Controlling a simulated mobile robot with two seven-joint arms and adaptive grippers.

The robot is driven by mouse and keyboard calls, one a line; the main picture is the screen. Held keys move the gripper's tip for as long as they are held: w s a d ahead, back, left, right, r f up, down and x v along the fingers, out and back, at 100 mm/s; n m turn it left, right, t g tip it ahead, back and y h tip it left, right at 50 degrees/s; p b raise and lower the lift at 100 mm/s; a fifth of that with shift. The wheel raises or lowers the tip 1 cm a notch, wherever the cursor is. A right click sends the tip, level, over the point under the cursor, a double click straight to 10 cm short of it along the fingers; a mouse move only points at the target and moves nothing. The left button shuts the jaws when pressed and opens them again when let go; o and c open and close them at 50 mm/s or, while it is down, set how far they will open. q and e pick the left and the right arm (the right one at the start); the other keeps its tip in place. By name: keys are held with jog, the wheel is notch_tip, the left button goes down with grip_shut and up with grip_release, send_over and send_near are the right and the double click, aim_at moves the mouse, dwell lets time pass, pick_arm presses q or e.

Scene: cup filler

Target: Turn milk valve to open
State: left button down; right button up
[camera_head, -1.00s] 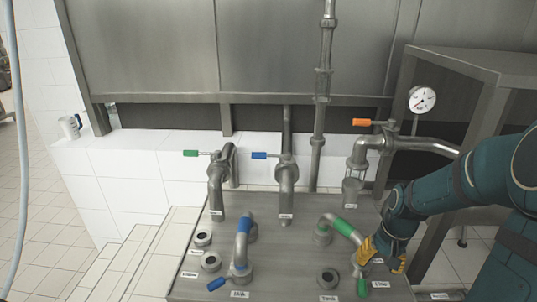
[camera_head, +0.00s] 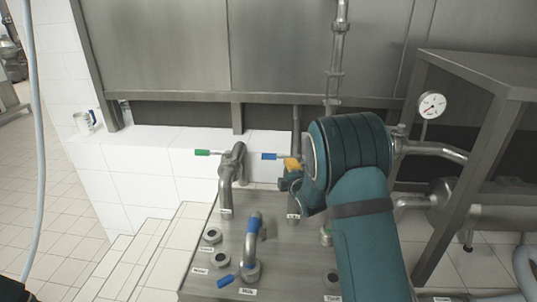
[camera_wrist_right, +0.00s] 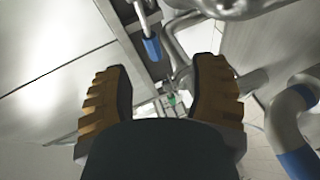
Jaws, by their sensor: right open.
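A valve with a blue handle (camera_head: 269,156) stands on the metal counter (camera_head: 285,275); its spout is mostly hidden behind my right arm. A valve with a green handle (camera_head: 202,152) stands to its left. I cannot read the labels well enough to tell which valve is for milk. My right gripper (camera_head: 291,164) is at the right end of the blue handle in the head view, partly hidden by my forearm. In the wrist view its fingers (camera_wrist_right: 160,80) are spread with nothing between them, and a blue handle (camera_wrist_right: 152,48) shows beyond them. My left gripper is out of view.
A pressure gauge (camera_head: 432,105) is at right. My right arm covers the counter's right part.

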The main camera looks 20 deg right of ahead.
aim_at(271, 158)
jog(key=shift+n+t+y, duration=0.4)
jog(key=shift+n+t, duration=0.2)
jog(key=shift+n, duration=0.2)
jog(key=w, duration=0.5)
jog(key=w+f, duration=0.1)
jog(key=w, duration=0.8)
jog(key=shift+w+a+f, duration=0.15)
jog(key=shift+w+f, duration=0.1)
jog(key=shift+w, duration=0.1)
grip_shut()
jog(key=shift+s, duration=0.1)
